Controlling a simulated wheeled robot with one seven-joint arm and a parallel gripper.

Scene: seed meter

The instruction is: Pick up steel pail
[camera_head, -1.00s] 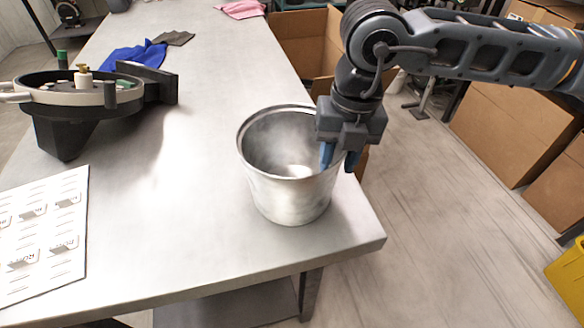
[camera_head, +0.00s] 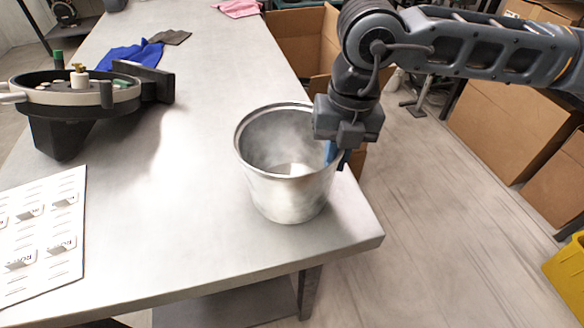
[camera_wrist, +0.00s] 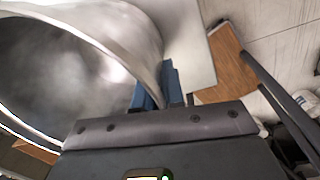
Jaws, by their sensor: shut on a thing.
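The steel pail (camera_head: 288,195) stands upright on the metal table (camera_head: 180,235), close to its right front corner. Its mouth faces up and I see no contents in it. My gripper (camera_head: 335,156) comes down from above at the pail's right rim. One blue finger shows inside the rim and the other outside. It is shut on the pail's wall. In the wrist view, the pail (camera_wrist: 75,60) fills the left side, and the blue fingers of my gripper (camera_wrist: 158,88) pinch its rim.
A black and grey seed meter (camera_head: 75,95) stands on the table at the left. Blue cloth (camera_head: 135,54) and pink cloth (camera_head: 238,8) lie farther back. Cardboard boxes (camera_head: 500,120) and a yellow bin (camera_head: 568,270) stand at the right.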

